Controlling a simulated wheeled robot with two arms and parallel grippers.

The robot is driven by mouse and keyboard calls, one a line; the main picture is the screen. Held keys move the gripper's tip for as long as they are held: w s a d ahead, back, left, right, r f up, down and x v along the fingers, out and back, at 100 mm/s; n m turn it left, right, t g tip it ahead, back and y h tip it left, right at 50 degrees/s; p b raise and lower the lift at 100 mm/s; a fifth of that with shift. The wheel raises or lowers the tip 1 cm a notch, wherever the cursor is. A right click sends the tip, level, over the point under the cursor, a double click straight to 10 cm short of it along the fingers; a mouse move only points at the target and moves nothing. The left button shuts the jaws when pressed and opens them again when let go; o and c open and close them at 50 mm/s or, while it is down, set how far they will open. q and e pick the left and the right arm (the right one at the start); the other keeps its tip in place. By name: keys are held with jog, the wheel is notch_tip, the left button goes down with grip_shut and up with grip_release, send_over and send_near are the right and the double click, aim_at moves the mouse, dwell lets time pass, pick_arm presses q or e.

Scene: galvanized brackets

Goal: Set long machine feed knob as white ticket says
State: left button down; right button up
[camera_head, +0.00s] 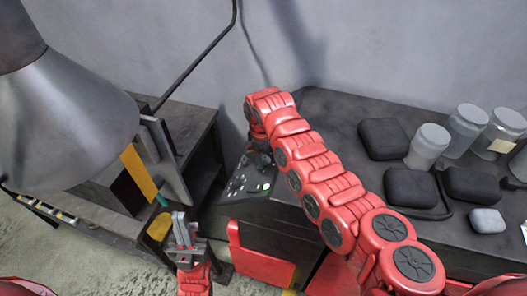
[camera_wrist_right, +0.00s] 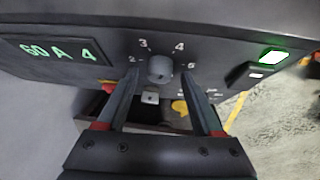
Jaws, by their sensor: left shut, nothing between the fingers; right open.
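The machine's dark control panel (camera_head: 247,186) lies below my right gripper (camera_head: 259,160) in the head view. In the right wrist view, a grey round knob (camera_wrist_right: 160,68) sits on this panel with the marks 2, 3, 4 and 5 around it. My right gripper (camera_wrist_right: 160,76) is open, one finger to each side of the knob; I cannot tell whether they touch it. Where the knob points is unclear. A green display (camera_wrist_right: 60,50) reads "60 A 4". My left gripper (camera_head: 182,226) is shut and empty, left of the panel.
A lit green button (camera_wrist_right: 272,57) is right of the knob. Several dark cases, one being a black case (camera_head: 383,138), and lidded jars such as this jar (camera_head: 428,146) stand on the dark bench (camera_head: 330,110). A large grey lamp-like cone (camera_head: 70,120) fills the left.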

jog(key=shift+f, duration=0.3)
grip_shut()
jog(key=shift+f, duration=0.1)
